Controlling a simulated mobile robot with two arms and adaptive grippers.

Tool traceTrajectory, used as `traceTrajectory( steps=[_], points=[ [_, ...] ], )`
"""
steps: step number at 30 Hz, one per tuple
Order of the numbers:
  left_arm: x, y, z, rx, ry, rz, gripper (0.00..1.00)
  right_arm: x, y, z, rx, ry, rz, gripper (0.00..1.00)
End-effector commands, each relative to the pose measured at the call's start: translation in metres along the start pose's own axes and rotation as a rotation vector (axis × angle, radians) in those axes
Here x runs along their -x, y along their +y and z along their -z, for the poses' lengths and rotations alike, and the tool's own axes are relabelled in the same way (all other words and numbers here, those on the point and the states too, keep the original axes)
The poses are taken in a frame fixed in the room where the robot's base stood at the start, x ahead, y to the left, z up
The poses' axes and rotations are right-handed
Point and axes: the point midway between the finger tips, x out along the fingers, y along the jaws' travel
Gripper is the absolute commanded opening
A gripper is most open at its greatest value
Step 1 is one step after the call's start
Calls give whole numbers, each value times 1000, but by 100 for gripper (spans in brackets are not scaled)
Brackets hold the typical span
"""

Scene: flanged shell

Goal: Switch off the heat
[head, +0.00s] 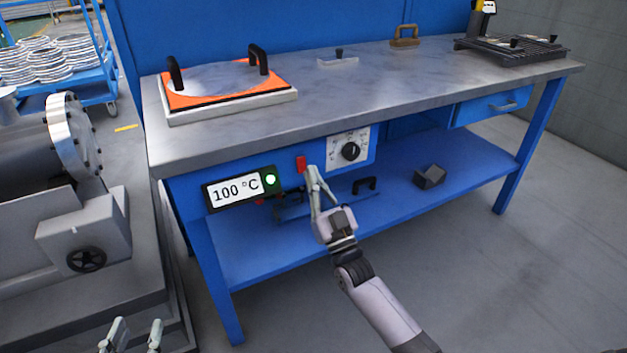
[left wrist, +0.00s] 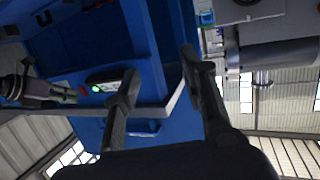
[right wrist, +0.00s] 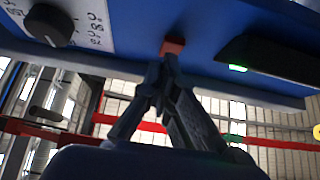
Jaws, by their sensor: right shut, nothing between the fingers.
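The red switch (head: 300,164) sits on the blue front panel under the bench top, between the lit green lamp (head: 270,179) and the black dial (head: 351,151). The display (head: 236,190) reads 100 °C. My right gripper (head: 312,172) is shut and empty, its tips just in front of and beside the red switch. In the right wrist view the tips meet right at the red switch (right wrist: 173,46) and cover its lower part; I cannot tell whether they touch it. My left gripper (head: 138,323) is open and empty at the lower left, well away from the panel.
The bench top (head: 330,85) overhangs the panel. On it lie an orange-topped plate (head: 225,85) with black handles and a dark grate (head: 510,50). A grey machine (head: 75,220) stands at left.

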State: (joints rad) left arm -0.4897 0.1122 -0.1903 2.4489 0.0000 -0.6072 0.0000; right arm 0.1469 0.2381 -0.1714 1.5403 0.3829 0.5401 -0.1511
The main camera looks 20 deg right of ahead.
Motion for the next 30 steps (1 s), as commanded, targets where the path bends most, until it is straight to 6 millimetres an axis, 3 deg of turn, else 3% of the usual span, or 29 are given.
traceTrajectory(
  steps=[16,23,30],
  points=[
    [-2,2,10,1,58,-4,39,-2,0,-3,0,5,0,0],
    [1,9,57,5,322,-20,39,-2,0,-8,1,33,-1,0],
    [24,16,108,15,639,-37,39,-3,0,-11,0,72,-1,0]
  ],
)
